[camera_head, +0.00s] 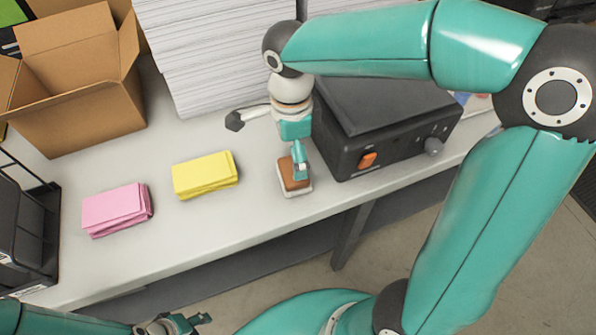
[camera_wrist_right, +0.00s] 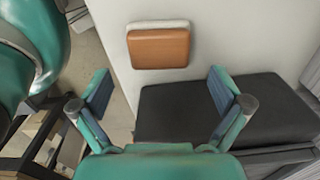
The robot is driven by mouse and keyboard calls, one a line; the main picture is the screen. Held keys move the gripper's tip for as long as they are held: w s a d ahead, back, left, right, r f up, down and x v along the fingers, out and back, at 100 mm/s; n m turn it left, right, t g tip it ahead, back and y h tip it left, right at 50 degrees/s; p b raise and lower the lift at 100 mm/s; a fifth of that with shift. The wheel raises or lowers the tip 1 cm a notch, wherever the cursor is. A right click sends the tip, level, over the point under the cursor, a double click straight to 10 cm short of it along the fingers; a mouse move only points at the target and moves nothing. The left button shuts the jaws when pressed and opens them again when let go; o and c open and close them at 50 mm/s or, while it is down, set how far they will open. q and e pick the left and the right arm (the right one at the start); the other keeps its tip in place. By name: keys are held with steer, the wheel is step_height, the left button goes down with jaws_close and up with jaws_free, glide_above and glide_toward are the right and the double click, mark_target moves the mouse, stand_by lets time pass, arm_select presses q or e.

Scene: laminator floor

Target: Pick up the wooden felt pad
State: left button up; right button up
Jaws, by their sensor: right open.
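The wooden felt pad (camera_head: 287,172) lies on the light table, left of a dark machine. It has a brown top over a white layer. My right gripper (camera_head: 299,160) is above it in the head view and covers part of its top. In the right wrist view the pad (camera_wrist_right: 158,47) lies beyond the fingertips, centred between them. The right gripper (camera_wrist_right: 160,88) is open and empty there. My left gripper (camera_head: 188,323) is at the bottom edge of the head view, away from the pad; its jaws are partly cut off.
The dark machine (camera_head: 372,125) with an orange switch stands close to the pad's right. A yellow stack (camera_head: 205,175) and a pink stack (camera_head: 115,209) lie to the left. An open cardboard box (camera_head: 80,95) and white paper stacks (camera_head: 215,55) stand behind.

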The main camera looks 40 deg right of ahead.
steer(key=f, duration=0.5)
steer(key=shift+s+p, duration=0.25)
steer(key=shift+p, duration=0.1)
steer(key=shift+w+f, duration=0.1)
steer(key=shift+f, duration=0.5)
steer(key=c, duration=1)
